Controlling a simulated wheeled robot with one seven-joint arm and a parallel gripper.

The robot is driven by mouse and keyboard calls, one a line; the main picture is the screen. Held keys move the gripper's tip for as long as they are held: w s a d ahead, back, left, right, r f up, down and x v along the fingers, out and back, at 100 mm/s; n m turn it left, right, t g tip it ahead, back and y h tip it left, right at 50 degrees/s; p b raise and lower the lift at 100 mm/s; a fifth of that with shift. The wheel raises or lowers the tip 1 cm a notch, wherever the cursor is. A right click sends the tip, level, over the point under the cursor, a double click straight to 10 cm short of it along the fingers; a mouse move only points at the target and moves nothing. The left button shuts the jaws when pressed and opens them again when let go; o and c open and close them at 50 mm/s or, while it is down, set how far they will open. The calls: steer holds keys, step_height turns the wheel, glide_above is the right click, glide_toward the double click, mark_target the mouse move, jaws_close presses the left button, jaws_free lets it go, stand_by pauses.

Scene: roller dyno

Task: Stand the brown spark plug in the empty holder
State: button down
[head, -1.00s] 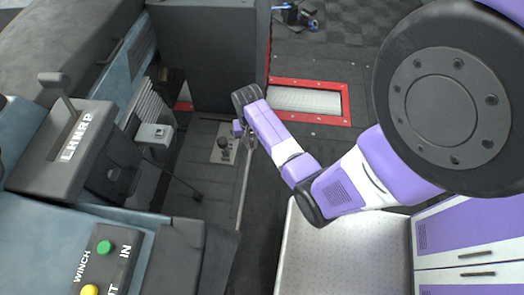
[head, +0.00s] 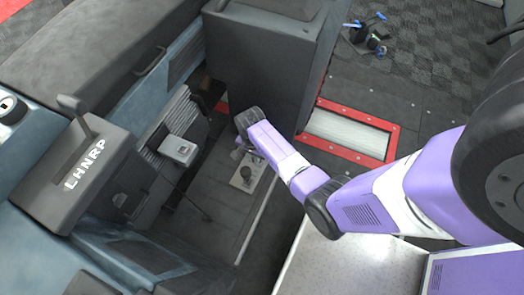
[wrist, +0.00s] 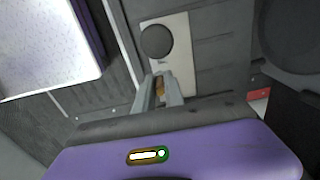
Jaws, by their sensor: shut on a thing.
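My gripper (wrist: 159,92) is shut on a small brown-orange thing (wrist: 159,84), which looks like the brown spark plug. Only a sliver of it shows between the grey fingers in the wrist view. In the head view my wrist hides the fingertips and the plug. A pale plate with a dark round knob (wrist: 157,40) lies just beyond the fingertips in the wrist view. The plate (head: 239,184) also shows below my wrist in the head view. I cannot make out an empty holder in either view.
A dark box-like console (head: 262,70) stands behind my wrist. A shifter housing marked LHNRP (head: 75,180) and a small grey box (head: 178,150) are at left. A red-framed roller (head: 345,132) is in the floor at right. A pale speckled top (head: 335,262) lies below my arm.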

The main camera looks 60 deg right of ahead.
steer(key=shift+w+f, duration=0.1)
steer(key=shift+f, duration=0.1)
step_height(320, 180, down, 5)
steer(key=b, duration=0.5)
steer(key=shift+f+b, duration=0.15)
steer(key=shift+b, duration=0.25)
steer(key=shift+f, duration=0.4)
steer(key=shift+f, duration=0.1)
stand_by(0.4)
steer(key=shift+f, duration=0.2)
steer(key=shift+f, duration=0.4)
steer(key=shift+f, duration=0.1)
stand_by(0.6)
steer(key=shift+f+b, duration=0.35)
steer(key=shift+f, duration=0.05)
